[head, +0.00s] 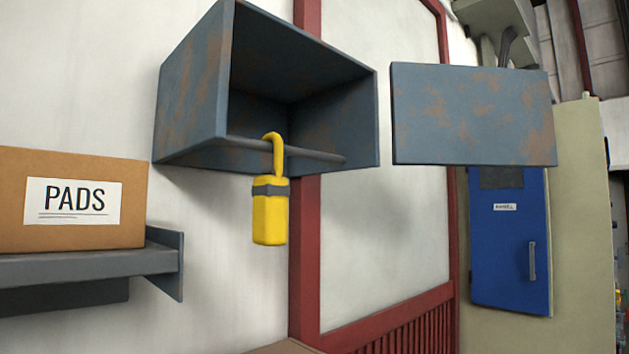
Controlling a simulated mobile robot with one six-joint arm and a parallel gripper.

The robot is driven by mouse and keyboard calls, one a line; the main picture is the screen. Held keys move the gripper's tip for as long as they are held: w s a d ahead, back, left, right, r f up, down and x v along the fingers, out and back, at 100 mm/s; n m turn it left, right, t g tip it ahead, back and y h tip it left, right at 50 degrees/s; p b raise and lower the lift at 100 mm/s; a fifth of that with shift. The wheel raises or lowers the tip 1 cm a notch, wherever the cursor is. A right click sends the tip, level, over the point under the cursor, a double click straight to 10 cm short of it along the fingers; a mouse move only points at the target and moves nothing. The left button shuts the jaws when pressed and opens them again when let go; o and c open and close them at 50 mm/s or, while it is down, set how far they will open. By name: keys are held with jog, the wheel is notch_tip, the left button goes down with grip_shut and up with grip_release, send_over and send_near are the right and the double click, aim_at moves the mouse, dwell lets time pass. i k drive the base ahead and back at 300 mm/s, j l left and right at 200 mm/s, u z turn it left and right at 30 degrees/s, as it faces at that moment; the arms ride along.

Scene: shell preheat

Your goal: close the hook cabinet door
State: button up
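A blue-grey, rust-marked cabinet (190,100) hangs on the white wall, its front open and its inside dark and empty-looking. A flat panel of the same colour, seemingly its door (472,115), stands open to the right, with a visible gap between it and the cabinet. A grey rod (315,154) runs along the lower front of the opening. A yellow hook block (270,215) with a grey band hangs from the rod by its hook, its body below the cabinet floor. No hinge or handle shows on the panel. My gripper is not in view.
A cardboard box marked PADS (70,225) sits on a grey shelf (80,268) at the left. A blue cabinet (510,240) with a shut door and a grey handle stands behind the panel at right. A red railing (400,325) runs below.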

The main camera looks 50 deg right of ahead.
aim_at(442, 115)
jog(key=l+u, duration=0.35)
jog(key=l, duration=0.3)
jog(key=k+l+u, duration=0.1)
jog(key=l+u, duration=0.25)
jog(key=l, duration=0.3)
jog(key=k+l+u, duration=0.3)
jog(key=l, duration=0.3)
jog(key=k+l+u, duration=0.15)
jog(key=l+u, duration=0.2)
jog(key=l, duration=0.2)
jog(key=k+l+u, duration=0.35)
jog(key=l, duration=0.15)
jog(key=k+l+u, duration=0.65)
jog(key=k+l, duration=0.05)
jog(key=l, duration=0.1)
